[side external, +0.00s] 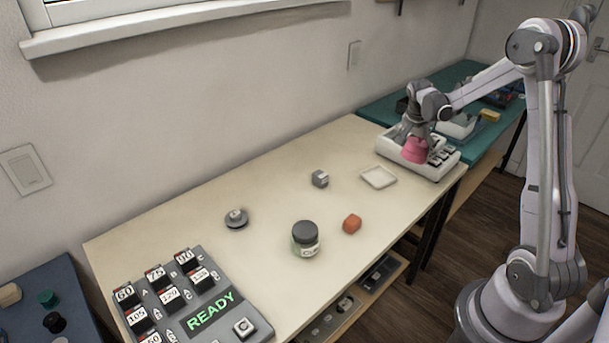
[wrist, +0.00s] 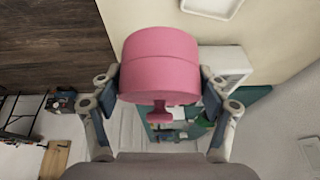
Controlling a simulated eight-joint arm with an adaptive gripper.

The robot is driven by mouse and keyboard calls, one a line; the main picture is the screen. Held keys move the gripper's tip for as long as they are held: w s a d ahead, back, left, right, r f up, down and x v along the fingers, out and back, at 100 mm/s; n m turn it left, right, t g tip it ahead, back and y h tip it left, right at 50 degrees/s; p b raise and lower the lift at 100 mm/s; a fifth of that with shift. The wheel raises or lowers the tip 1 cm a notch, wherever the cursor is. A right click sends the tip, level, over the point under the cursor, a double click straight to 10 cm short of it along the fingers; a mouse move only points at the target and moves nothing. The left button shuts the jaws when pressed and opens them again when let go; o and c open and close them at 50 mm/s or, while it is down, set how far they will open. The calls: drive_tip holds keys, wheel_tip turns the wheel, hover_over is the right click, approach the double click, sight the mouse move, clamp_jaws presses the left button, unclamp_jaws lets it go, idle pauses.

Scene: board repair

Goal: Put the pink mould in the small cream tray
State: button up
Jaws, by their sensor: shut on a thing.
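The pink mould (wrist: 160,65) is a rounded, stepped block with a small knob, held between my gripper's two fingers in the wrist view. In the side external view the pink mould (side external: 415,150) hangs under my gripper (side external: 413,138), over or just in front of a white holder with dark slots (side external: 447,160). Whether it touches the holder cannot be told. The small cream tray (side external: 378,177) lies empty on the table, to the left of the mould. Its edge also shows at the top of the wrist view (wrist: 211,14).
A grey cube (side external: 320,179), an orange block (side external: 352,223), a lidded jar (side external: 305,238) and a round grey piece (side external: 236,218) stand on the pale table. A panel reading READY (side external: 200,305) sits at the near left. The table around the tray is clear.

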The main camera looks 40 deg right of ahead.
drive_tip(key=shift+s+d+r, duration=0.1)
drive_tip(key=shift+s+d, duration=0.2)
drive_tip(key=shift+s, duration=0.15)
drive_tip(key=shift+s+d+g+h, duration=0.15)
drive_tip(key=shift+d+g+h, duration=0.15)
drive_tip(key=shift+h, duration=0.9)
drive_tip(key=shift+w+f, duration=0.2)
drive_tip(key=shift+f, duration=0.05)
hover_over(383, 175)
drive_tip(key=a, duration=0.3)
wheel_tip(383, 175, down, 7)
drive_tip(key=shift+r, duration=0.1)
drive_tip(key=shift+f, duration=2)
drive_tip(key=shift+f, duration=0.1)
drive_tip(key=o, duration=1.4)
